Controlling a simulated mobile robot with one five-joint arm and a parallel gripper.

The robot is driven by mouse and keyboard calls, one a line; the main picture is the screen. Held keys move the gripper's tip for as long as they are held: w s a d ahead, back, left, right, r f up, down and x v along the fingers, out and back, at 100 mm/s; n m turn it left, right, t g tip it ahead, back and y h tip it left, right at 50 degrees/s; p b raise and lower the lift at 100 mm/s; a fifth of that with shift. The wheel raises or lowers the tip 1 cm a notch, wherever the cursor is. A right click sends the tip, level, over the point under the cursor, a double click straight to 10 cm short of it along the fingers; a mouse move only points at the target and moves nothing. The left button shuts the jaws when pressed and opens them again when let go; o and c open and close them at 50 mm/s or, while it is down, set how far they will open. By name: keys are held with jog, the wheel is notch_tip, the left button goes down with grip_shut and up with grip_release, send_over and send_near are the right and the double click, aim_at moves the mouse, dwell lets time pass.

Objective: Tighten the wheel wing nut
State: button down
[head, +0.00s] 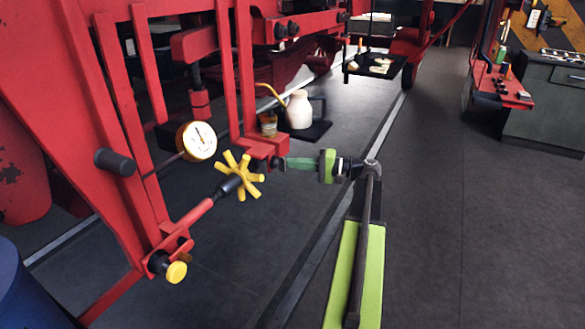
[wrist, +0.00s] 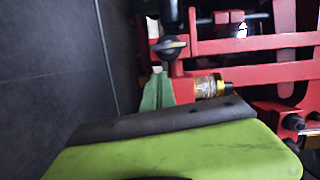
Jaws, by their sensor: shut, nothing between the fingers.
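My gripper (head: 287,163) has green fingers and is shut, with nothing seen between them. In the head view it points left, its tips close to a small dark part (head: 275,162) at the end of a red bracket (head: 262,147). In the wrist view the green fingers (wrist: 158,78) end just below a dark winged knob (wrist: 170,46) on a red post, which looks like the wing nut. I cannot tell whether the tips touch it. A yellow spoked handwheel (head: 240,175) on a dark hub stands left of my gripper in the head view.
A dial gauge (head: 197,141) and a yellow knob (head: 176,272) sit on the red frame. A cream oil can (head: 299,110) and an amber jar (head: 268,123) stand behind my gripper. A dark tray (head: 376,64) is farther back. The floor at right is clear.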

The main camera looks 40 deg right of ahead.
jog(key=d+v, duration=0.1)
jog(key=v, duration=0.9)
jog(key=shift+d+f, duration=0.1)
jog(key=shift+f, duration=0.1)
